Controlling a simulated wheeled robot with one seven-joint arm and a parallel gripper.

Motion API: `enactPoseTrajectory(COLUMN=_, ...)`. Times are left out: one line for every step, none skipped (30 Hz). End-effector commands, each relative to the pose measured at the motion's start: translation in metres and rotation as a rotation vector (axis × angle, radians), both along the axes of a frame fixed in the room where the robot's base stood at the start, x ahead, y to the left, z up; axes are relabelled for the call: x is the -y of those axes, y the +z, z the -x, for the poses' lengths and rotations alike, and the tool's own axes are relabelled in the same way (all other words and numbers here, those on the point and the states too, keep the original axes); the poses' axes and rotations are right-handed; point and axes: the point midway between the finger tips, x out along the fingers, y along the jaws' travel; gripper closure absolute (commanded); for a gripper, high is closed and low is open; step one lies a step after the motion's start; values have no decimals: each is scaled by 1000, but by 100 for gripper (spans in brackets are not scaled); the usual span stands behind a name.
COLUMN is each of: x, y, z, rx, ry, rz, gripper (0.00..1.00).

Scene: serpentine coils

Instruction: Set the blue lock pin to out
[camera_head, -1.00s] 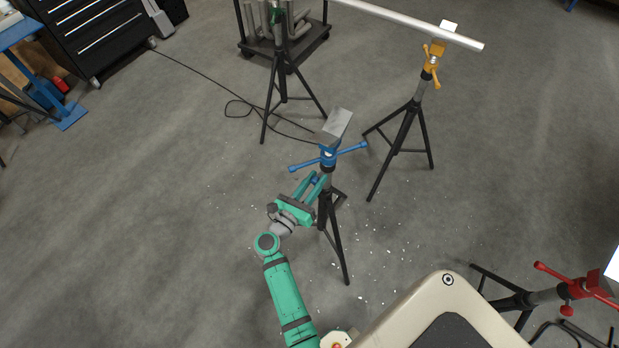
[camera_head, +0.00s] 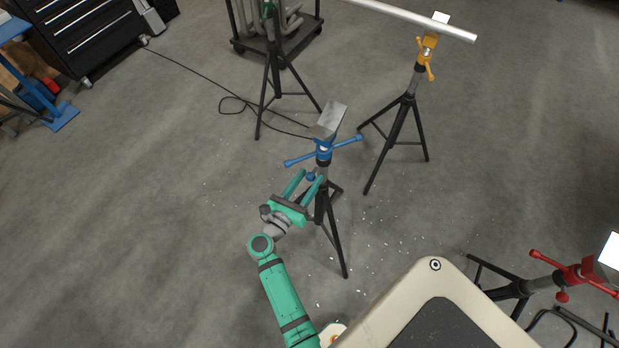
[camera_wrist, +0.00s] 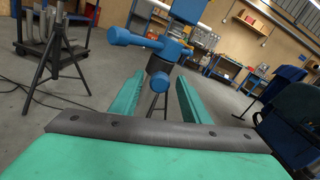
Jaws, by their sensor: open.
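The blue-headed stand (camera_head: 323,152) is upright in the middle of the head view, with a long blue crossbar handle and a grey V-shaped top. The blue lock pin (camera_head: 310,177) is a small round knob on its side, below the handle. In the wrist view the pin's knob (camera_wrist: 159,82) faces the camera between the finger ends. My gripper (camera_head: 312,174) is open, with its two green fingers on either side of the pin. The fingers (camera_wrist: 160,77) show a gap on both sides of the knob. Whether the pin is in or out I cannot tell.
An orange-headed stand (camera_head: 427,55) behind right supports a long pale pipe (camera_head: 415,17). A red-headed stand (camera_head: 572,275) is at the lower right. A green-headed stand (camera_head: 270,50) and a pipe cart (camera_head: 303,35) are behind. A black cable crosses the open floor at the left.

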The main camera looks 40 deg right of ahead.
Motion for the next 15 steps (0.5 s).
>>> enactPoseTrajectory(x=-8, y=-1, z=2, rx=-1, ry=3, rz=0, gripper=58)
enactPoseTrajectory(x=-12, y=-1, z=4, rx=-1, ry=2, rz=0, gripper=58)
enactPoseTrajectory(x=-19, y=-1, z=6, rx=-1, ry=4, rz=-1, gripper=58)
enactPoseTrajectory(x=-25, y=-1, z=8, rx=-1, ry=4, rz=-1, gripper=58)
enactPoseTrajectory(x=-30, y=-1, z=10, rx=-1, ry=3, rz=0, gripper=58)
enactPoseTrajectory(x=-38, y=-1, z=12, rx=-1, ry=3, rz=-1, gripper=58)
enactPoseTrajectory(x=-43, y=-1, z=14, rx=-1, ry=3, rz=-1, gripper=58)
enactPoseTrajectory(x=-49, y=-1, z=16, rx=-1, ry=4, rz=-2, gripper=58)
enactPoseTrajectory(x=-55, y=-1, z=18, rx=-1, ry=3, rz=-2, gripper=58)
enactPoseTrajectory(x=-61, y=-1, z=20, rx=-1, ry=3, rz=-2, gripper=58)
enactPoseTrajectory(x=-65, y=-1, z=21, rx=-2, ry=4, rz=-2, gripper=58)
enactPoseTrajectory(x=-71, y=-1, z=24, rx=-1, ry=2, rz=-1, gripper=58)
enactPoseTrajectory(x=-75, y=-1, z=25, rx=0, ry=2, rz=-1, gripper=58)
enactPoseTrajectory(x=-78, y=0, z=26, rx=0, ry=2, rz=0, gripper=58)
enactPoseTrajectory(x=-82, y=0, z=27, rx=0, ry=1, rz=0, gripper=58)
